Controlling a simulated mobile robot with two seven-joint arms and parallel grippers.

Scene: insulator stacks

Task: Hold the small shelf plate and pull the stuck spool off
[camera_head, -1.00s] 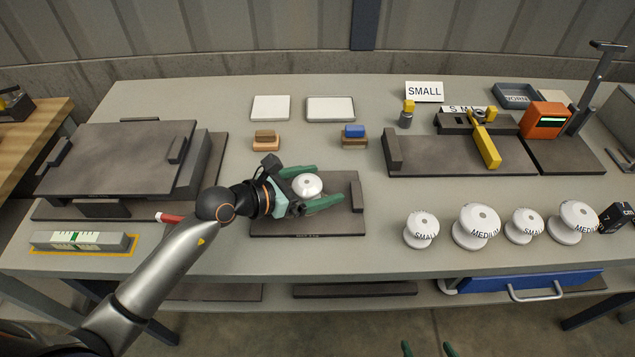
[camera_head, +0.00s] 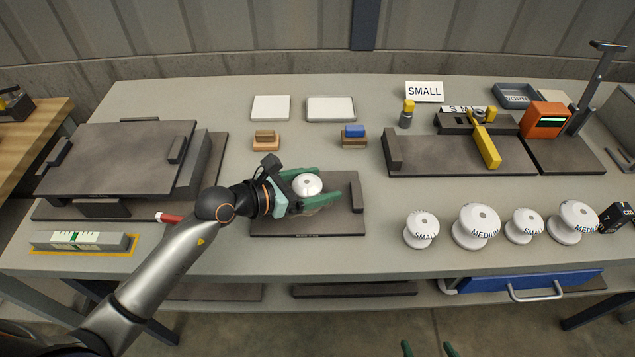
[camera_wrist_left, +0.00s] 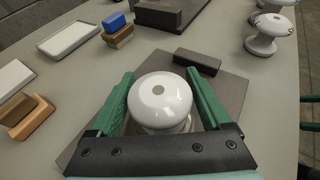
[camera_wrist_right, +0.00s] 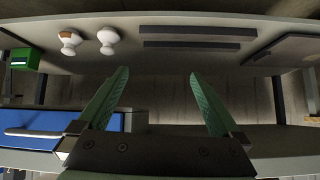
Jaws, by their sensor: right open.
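A white spool (camera_head: 307,185) stands upright on the small dark shelf plate (camera_head: 290,226) at the middle of the table. My left gripper (camera_head: 312,187) reaches in from the left, one green finger on each side of the spool. In the left wrist view the spool (camera_wrist_left: 160,101) sits between the fingers, close to both; whether they touch it I cannot tell. Its lower part is largely hidden. The shelf plate (camera_wrist_left: 228,92) has a raised block at its far edge. My right gripper (camera_wrist_right: 158,85) is open and empty, in front of the table below its top.
Several white spools (camera_head: 421,230) stand along the front right. A dark fixture with a yellow lever (camera_head: 486,148) and an orange device (camera_head: 546,120) are behind them. A stacked dark plate (camera_head: 115,160) lies left. A blue drawer (camera_head: 530,287) is below the tabletop.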

